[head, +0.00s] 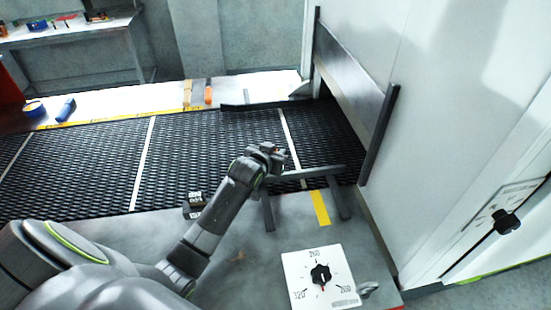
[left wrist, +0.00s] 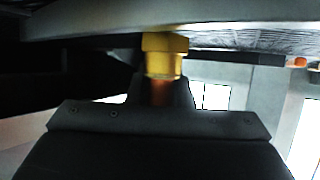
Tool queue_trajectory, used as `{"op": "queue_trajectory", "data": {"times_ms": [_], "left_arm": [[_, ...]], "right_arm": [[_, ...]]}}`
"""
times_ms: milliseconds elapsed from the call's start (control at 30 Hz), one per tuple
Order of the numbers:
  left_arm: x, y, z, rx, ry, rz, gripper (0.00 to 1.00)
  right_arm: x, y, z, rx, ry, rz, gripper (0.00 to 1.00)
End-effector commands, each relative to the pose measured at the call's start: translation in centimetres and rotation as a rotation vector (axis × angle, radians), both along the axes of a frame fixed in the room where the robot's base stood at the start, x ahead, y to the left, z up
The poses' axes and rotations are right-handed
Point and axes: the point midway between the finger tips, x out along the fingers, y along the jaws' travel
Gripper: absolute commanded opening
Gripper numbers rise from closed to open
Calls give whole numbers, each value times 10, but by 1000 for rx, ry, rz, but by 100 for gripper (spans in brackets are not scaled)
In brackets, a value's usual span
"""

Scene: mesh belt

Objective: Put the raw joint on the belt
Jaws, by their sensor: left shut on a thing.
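The joint shows in the left wrist view as a yellow brass hex fitting (left wrist: 165,55) with a short copper-coloured tube below it. My left gripper (head: 270,153) is shut on the joint. In the head view the gripper is over the near right part of the black mesh belt (head: 85,165), close to the furnace opening. The joint is mostly hidden by the gripper there, so I cannot tell whether it touches the belt. My right gripper is not in view.
A dark guide bar (head: 310,172) on legs stands beside the gripper at the belt's near edge. A small dark block (head: 194,204) sits left of my forearm. A white dial panel (head: 321,276) is in front. White furnace walls (head: 440,110) close off the right. The belt's left is clear.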

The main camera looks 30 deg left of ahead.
Motion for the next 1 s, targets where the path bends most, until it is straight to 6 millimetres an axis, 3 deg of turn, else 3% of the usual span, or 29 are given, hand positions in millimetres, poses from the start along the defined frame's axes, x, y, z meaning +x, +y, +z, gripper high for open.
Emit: {"op": "queue_trajectory", "data": {"times_ms": [200, 1000], "left_arm": [[-1, 0, -27, 0, 3, 1, 0], [-3, 0, -47, -2, 12, 2, 0]], "right_arm": [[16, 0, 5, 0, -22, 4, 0], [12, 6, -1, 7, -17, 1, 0]]}}
